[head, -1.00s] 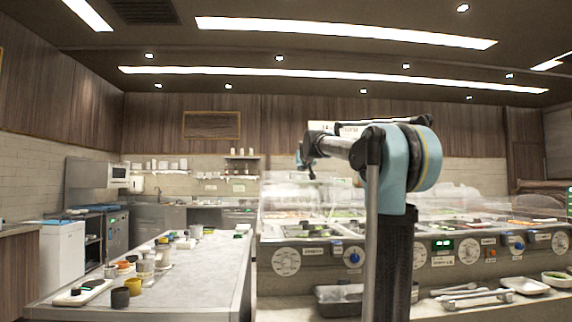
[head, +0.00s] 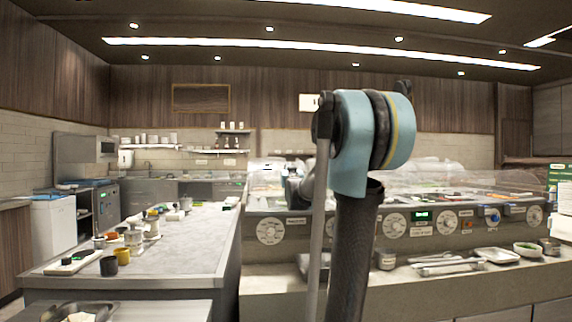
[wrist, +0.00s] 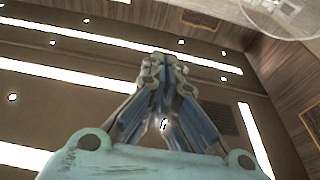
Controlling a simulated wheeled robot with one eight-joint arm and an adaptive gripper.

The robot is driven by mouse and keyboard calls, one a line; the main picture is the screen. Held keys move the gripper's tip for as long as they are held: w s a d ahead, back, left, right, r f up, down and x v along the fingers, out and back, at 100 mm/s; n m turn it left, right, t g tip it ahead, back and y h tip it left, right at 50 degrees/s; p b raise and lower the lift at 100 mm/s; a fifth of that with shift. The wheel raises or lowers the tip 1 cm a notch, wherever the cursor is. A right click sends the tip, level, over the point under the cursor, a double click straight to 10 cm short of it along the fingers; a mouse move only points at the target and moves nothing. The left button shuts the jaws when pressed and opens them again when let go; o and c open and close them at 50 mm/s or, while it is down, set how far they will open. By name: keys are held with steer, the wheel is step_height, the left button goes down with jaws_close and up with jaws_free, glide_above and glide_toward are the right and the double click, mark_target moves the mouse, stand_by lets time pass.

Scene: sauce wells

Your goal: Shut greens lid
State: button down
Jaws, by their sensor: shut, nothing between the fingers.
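My gripper (wrist: 165,75) shows in the wrist view with its blue-grey fingers drawn together and nothing between them. It points up toward the ceiling there. In the head view my arm stands in front of the sauce-well counter (head: 450,240), and I cannot make out the gripper's fingertips. The wells lie along the counter's top behind a clear guard, with some green contents showing small at the right of my arm. I cannot tell the greens lid apart in any view. My arm hides part of the counter top.
A long worktable (head: 185,245) with cups and jars stands at the left. A front ledge holds tongs (head: 450,266), a white tray (head: 490,256) and a bowl of greens (head: 527,249). A metal pan (head: 78,313) is at the lower left.

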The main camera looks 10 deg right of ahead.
steer(key=s+f+t, duration=0.2)
steer(key=s+f, duration=0.1)
steer(key=f, duration=1.2)
steer(key=shift+s+f, duration=0.15)
steer(key=shift+s, duration=0.05)
steer(key=shift+s+r, duration=0.2)
